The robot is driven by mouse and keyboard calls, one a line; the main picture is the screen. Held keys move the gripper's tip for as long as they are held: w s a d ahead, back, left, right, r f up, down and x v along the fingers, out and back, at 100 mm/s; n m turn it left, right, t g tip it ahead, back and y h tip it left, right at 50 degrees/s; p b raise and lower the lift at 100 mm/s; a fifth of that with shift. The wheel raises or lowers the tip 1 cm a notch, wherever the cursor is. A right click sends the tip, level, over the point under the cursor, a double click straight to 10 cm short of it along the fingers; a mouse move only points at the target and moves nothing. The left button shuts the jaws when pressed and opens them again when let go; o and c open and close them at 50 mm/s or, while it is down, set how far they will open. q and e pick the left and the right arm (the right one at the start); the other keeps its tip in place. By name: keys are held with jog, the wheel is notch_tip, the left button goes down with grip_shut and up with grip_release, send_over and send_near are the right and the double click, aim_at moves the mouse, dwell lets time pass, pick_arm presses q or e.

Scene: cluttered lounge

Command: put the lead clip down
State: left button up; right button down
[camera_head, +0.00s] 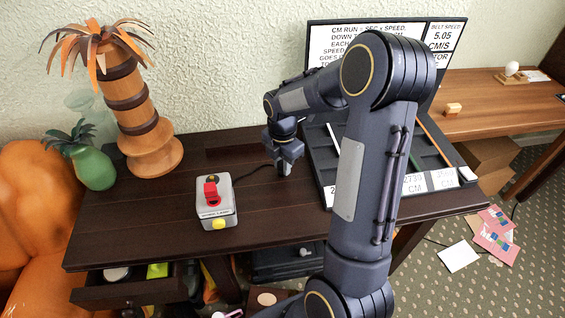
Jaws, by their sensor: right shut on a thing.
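My right gripper (284,168) points down low over the dark wooden table, between the grey switch box and the lane board. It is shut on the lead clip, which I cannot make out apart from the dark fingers. A thin black lead (250,172) runs from near the gripper to the grey switch box (215,203), which has a red switch on top and a yellow button in front. I cannot tell whether the clip touches the table. My left gripper is out of view.
The dark table (150,220) is bare left of the box. A palm-like wooden ornament (140,110) and a green pineapple-shaped vase (92,167) stand at the back left. The black lane board (322,160) with number cards lies right, partly behind my arm. A drawer (130,290) hangs open below.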

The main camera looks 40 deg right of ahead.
aim_at(282, 163)
jog(key=c, duration=1.3)
grip_release()
jog(key=shift+f, duration=0.1)
jog(key=shift+o, duration=0.2)
jog(key=shift+r, duration=0.3)
notch_tip(282, 163, up, 12)
jog(key=p, duration=0.2)
jog(key=s+a+r+m+t+y, duration=0.2)
jog(key=s+a+m+t, duration=0.3)
jog(key=s+a+m, duration=1)
jog(key=s+m+y, duration=0.1)
jog(key=s+m, duration=0.3)
jog(key=m, duration=0.2)
jog(key=shift+s+a+t+y, duration=0.2)
jog(key=shift+a+t+y, duration=0.1)
jog(key=shift+y, duration=0.1)
